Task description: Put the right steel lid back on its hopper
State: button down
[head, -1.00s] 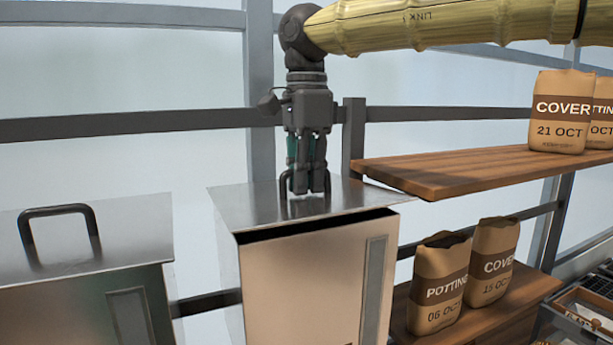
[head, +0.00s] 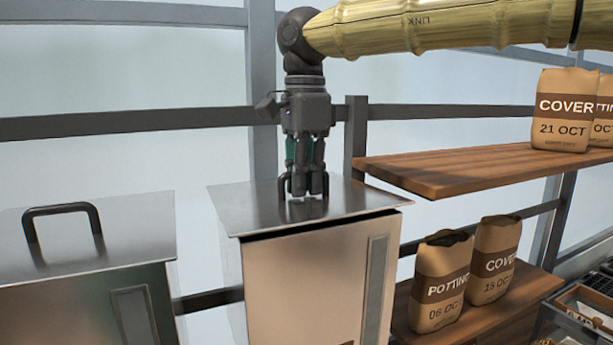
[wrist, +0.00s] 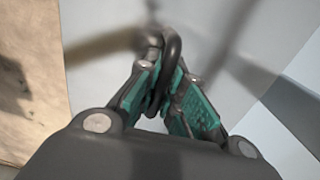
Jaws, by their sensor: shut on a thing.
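The right steel lid (head: 245,208) lies over the top of the right hopper (head: 308,285). A dark gap shows under the lid's front edge, narrow at the left and a little wider toward the right. My gripper (head: 304,192) points straight down and is shut on the lid's black handle. In the wrist view, the green-padded fingers (wrist: 165,105) close on the dark handle (wrist: 172,50), with the grey lid (wrist: 110,30) beyond. Whether the lid touches the hopper at the back is hidden.
The left hopper (head: 75,310) stands at the left with its own lid (head: 130,235) and black handle on. A wooden shelf (head: 450,170) with paper sacks is close on the right. More sacks (head: 437,283) stand on a lower shelf. A grey rail runs behind.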

jog(key=c, duration=1.5)
grip_release()
jog(key=shift+o, duration=0.2)
